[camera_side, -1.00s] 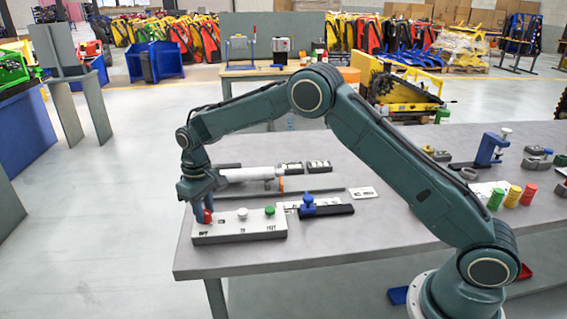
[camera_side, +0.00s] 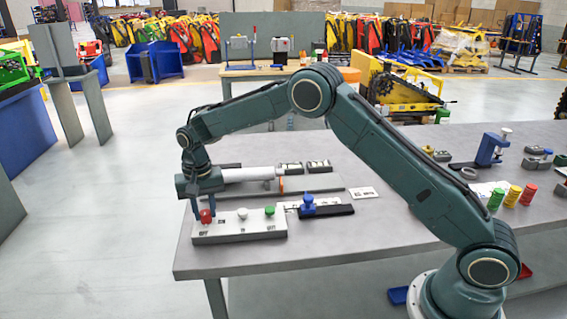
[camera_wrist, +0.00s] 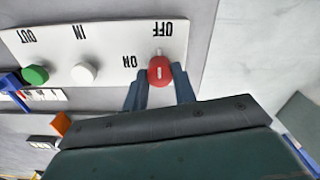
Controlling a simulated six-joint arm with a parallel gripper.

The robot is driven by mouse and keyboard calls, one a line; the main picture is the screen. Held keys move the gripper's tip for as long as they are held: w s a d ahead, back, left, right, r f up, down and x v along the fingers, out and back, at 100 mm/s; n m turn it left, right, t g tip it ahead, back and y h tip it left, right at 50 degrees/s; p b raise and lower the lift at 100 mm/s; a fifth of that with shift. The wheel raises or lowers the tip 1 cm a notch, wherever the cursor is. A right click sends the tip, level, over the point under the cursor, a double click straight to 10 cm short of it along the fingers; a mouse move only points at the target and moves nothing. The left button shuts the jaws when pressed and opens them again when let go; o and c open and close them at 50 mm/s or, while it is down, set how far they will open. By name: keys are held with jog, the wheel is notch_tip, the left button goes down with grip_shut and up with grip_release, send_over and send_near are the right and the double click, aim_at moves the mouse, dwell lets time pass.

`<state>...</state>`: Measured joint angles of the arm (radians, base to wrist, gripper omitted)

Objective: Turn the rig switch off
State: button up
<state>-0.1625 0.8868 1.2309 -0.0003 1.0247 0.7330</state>
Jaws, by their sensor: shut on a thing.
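The rig switch is a red knob (camera_wrist: 160,71) at one end of a white panel box (camera_side: 250,230), next to its OFF and ON labels. In the wrist view the knob's white line points up the picture, toward the OFF label (camera_wrist: 163,28); the ON label (camera_wrist: 130,61) is to the left. My gripper (camera_side: 205,213) reaches down over the knob, which also shows in the side view (camera_side: 206,216). In the wrist view my gripper (camera_wrist: 160,84) has one blue finger on each side of the knob, shut on it. The finger contacts are partly hidden.
The same panel carries a white knob (camera_side: 242,213) and a green knob (camera_side: 269,210) to the right. A blue-handled fixture (camera_side: 308,205) stands just beyond the green knob. A pale cylinder (camera_side: 248,174) lies behind the panel.

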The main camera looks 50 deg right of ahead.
aim_at(205, 212)
dwell(0.3)
jog(key=o, duration=1)
jog(key=shift+r, duration=0.15)
notch_tip(205, 212, up, 14)
jog(key=shift+f, duration=0.2)
jog(key=shift+r, duration=0.1)
dwell(0.3)
